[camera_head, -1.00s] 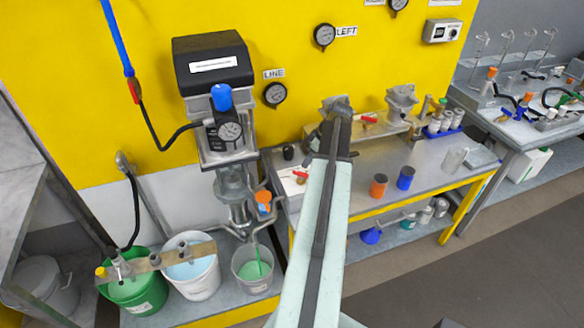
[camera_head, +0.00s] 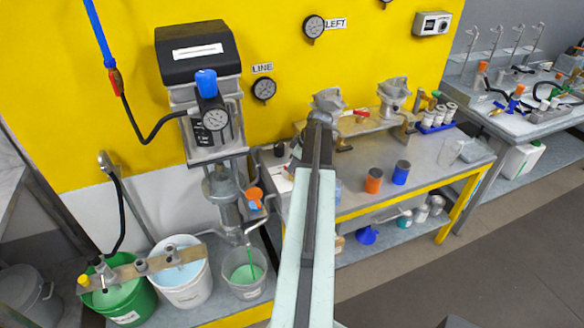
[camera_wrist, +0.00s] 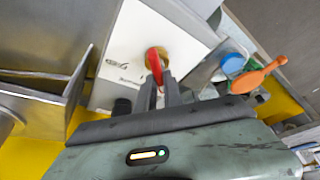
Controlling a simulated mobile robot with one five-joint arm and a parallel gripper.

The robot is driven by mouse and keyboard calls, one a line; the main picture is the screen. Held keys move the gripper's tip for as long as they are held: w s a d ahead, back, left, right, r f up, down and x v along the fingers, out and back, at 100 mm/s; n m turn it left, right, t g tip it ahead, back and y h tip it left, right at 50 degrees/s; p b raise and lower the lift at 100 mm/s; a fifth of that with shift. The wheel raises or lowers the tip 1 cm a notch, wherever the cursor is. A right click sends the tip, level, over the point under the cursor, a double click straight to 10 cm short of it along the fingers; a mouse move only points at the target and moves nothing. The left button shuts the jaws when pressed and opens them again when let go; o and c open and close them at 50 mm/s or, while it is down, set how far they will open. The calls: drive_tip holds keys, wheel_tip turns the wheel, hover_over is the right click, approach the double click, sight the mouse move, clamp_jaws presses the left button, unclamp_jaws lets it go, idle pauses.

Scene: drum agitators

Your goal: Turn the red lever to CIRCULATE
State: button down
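In the wrist view a red lever (camera_wrist: 156,64) stands on a round yellow base on a white plate (camera_wrist: 122,60) with dark lettering too small to read. My gripper (camera_wrist: 160,78) points at it. Its two dark fingers are a little apart, with the lever between and just beyond their tips. Contact cannot be made out. In the head view my arm covers the gripper and most of the white plate (camera_head: 281,179) on the bench. Another red lever (camera_head: 361,113) shows farther back on the bench.
A metal panel (camera_wrist: 50,90) stands on the left. In the head view, an orange jar (camera_head: 373,181) and a blue jar (camera_head: 400,173) stand right of my arm.

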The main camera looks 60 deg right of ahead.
idle(0.4)
drive_tip(key=m+h, duration=0.1)
drive_tip(key=m, duration=0.3)
drive_tip(key=shift+m+h, duration=0.3)
drive_tip(key=shift+h, duration=0.1)
drive_tip(key=shift+d+m+g+h, duration=0.1)
drive_tip(key=shift+m+g+h, duration=0.4)
drive_tip(key=shift+m, duration=1.5)
drive_tip(key=shift+h, duration=0.3)
drive_tip(key=c, duration=1.5)
unclamp_jaws()
drive_tip(key=shift+o, duration=0.2)
drive_tip(key=shift+r, duration=0.1)
